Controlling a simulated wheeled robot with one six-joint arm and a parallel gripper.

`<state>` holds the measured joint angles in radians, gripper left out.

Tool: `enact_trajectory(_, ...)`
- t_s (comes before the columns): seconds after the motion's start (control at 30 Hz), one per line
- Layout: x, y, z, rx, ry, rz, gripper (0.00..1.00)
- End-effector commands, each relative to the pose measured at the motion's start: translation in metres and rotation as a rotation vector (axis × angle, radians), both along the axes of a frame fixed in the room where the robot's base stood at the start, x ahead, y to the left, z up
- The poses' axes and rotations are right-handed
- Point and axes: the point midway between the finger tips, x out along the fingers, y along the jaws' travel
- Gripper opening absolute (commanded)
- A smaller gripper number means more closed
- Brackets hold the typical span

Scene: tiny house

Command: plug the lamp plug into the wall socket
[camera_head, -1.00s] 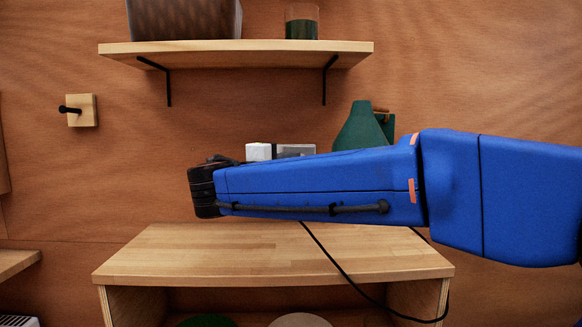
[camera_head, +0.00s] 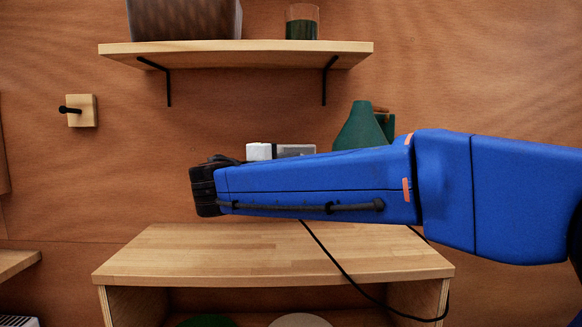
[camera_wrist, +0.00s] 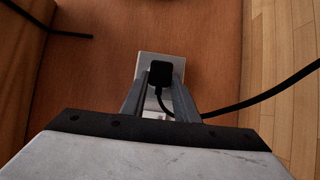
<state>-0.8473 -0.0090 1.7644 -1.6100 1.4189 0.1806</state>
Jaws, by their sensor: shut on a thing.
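The black lamp plug (camera_wrist: 160,73) sits between the two grey fingers of my gripper (camera_wrist: 159,98), which is shut on it, in the wrist view. The pale wall socket plate (camera_wrist: 147,61) is directly behind the plug, and the plug covers its middle. I cannot tell whether the plug's pins are in the socket or just in front of it. The plug's black cord (camera_wrist: 265,94) bends under the gripper and runs off to the right. In the head view my blue arm hides the gripper and plug; the cord (camera_head: 327,253) hangs across the wooden top.
A white block (camera_head: 258,151) and a grey piece (camera_head: 296,150) show just above my arm. A green object (camera_head: 362,127) stands behind the arm. A wooden shelf (camera_head: 240,54) is above, a bare wooden top (camera_head: 260,255) below. A peg (camera_head: 82,110) juts from the wall at left.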

Motion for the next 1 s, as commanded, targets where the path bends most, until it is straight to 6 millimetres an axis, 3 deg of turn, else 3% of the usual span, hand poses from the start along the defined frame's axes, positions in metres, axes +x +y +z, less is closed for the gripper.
enact_trajectory(0.23,0.004,0.000,0.000,0.000,0.000,0.000,0.01)
enact_trajectory(0.27,0.004,0.000,0.000,0.000,0.000,0.000,0.32)
enact_trajectory(0.33,0.004,0.000,0.000,0.000,0.000,0.000,0.49)
enact_trajectory(0.73,0.000,0.003,0.000,0.000,0.000,0.001,0.49)
enact_trajectory(1.0,-0.031,0.023,0.000,0.000,0.000,0.004,0.49)
